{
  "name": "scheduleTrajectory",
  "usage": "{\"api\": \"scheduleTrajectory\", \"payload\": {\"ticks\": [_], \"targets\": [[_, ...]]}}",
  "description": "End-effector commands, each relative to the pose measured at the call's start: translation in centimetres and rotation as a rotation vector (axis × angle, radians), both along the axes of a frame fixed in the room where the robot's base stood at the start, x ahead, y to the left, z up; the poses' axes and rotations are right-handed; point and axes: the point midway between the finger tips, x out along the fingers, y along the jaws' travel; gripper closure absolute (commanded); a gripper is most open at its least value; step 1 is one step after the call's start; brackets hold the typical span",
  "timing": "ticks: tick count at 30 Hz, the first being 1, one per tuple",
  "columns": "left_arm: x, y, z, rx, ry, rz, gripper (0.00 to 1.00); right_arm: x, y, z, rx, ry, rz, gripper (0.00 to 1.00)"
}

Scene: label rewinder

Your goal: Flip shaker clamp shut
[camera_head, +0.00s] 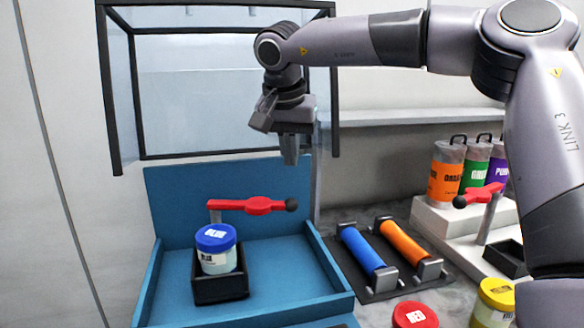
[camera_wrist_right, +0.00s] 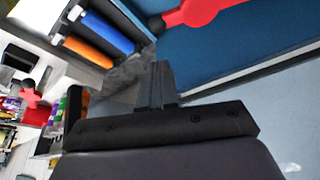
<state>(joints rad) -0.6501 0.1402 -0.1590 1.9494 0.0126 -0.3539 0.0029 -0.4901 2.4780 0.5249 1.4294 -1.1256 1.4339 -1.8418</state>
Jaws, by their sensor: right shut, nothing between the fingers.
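The shaker is a blue tray (camera_head: 285,305) with a raised back panel. A jar with a blue lid (camera_head: 216,238) stands upright in a black holder (camera_head: 221,289) in the tray. The red clamp arm (camera_head: 255,205) with a black knob (camera_head: 291,204) lies about level behind and above the jar, pointing right, off the lid. In the wrist view part of the red clamp (camera_wrist_right: 205,10) shows at the top. My right gripper (camera_head: 290,158) is shut and empty, pointing down above and behind the clamp's knob, apart from it. Its closed fingers (camera_wrist_right: 157,85) show in the wrist view. My left gripper is not in view.
A dark-framed clear enclosure (camera_head: 210,80) stands over the shaker. A blue roller (camera_head: 362,250) and an orange roller (camera_head: 404,243) lie to the right. Another red clamp (camera_head: 480,195) and orange, green and purple containers stand farther right. Red-lidded (camera_head: 415,316) and yellow-lidded (camera_head: 495,300) jars are in front.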

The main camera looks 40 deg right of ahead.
Motion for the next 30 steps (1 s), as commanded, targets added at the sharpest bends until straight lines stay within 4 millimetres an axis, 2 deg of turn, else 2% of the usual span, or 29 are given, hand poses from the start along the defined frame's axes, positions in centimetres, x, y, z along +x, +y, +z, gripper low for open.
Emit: {"api": "scheduleTrajectory", "payload": {"ticks": [9, 15, 20, 30], "targets": [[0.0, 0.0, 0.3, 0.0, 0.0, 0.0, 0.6, 1.0, -1.7, -5.5, 0.002, 0.006, -0.001, 1.0], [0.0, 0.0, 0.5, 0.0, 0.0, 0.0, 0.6, 1.6, -2.4, -7.7, 0.002, 0.001, -0.002, 1.0], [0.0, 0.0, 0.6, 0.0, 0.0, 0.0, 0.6, 1.7, -2.6, -8.3, 0.001, 0.001, -0.002, 1.0], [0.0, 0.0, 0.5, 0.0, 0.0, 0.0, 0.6, 1.7, -2.5, -8.4, 0.001, 0.0, -0.002, 1.0]]}}
